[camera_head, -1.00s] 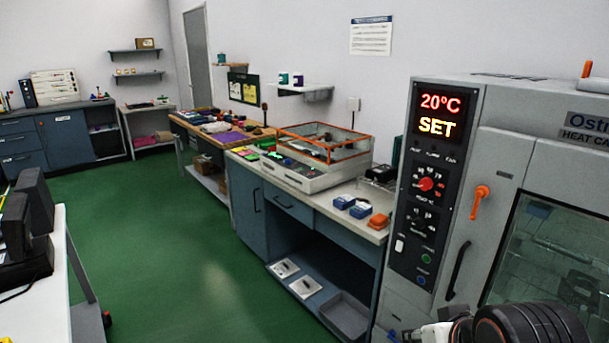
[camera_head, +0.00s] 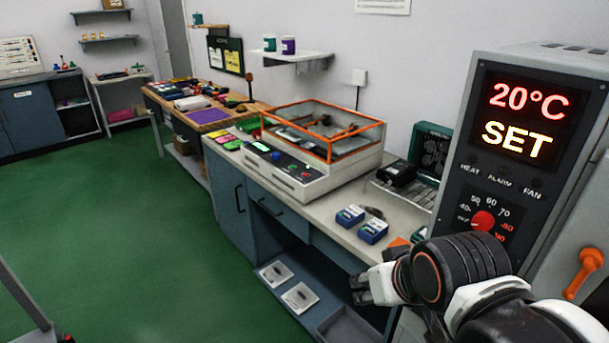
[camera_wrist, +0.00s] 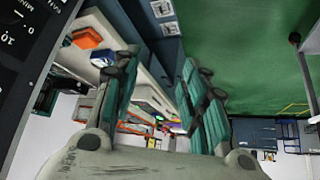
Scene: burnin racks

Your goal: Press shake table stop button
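The shake table (camera_head: 325,165), a pale machine with an orange rail frame on top, stands on the bench in the middle of the head view. Its sloped front panel (camera_head: 280,168) carries small coloured buttons, among them a red one (camera_head: 306,174) near the right end. Their labels are too small to read, so I cannot confirm which is stop. My gripper (camera_head: 358,285) is in front of the bench at lower right, well apart from the shake table. In the wrist view my gripper (camera_wrist: 160,90) has its two fingers spread with nothing held between them.
The heat cabinet (camera_head: 510,190), showing 20°C SET, stands close on the right beside my arm. Blue boxes (camera_head: 372,231) and an orange item (camera_head: 398,242) lie on the bench right of the shake table. Green floor (camera_head: 150,240) is clear to the left.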

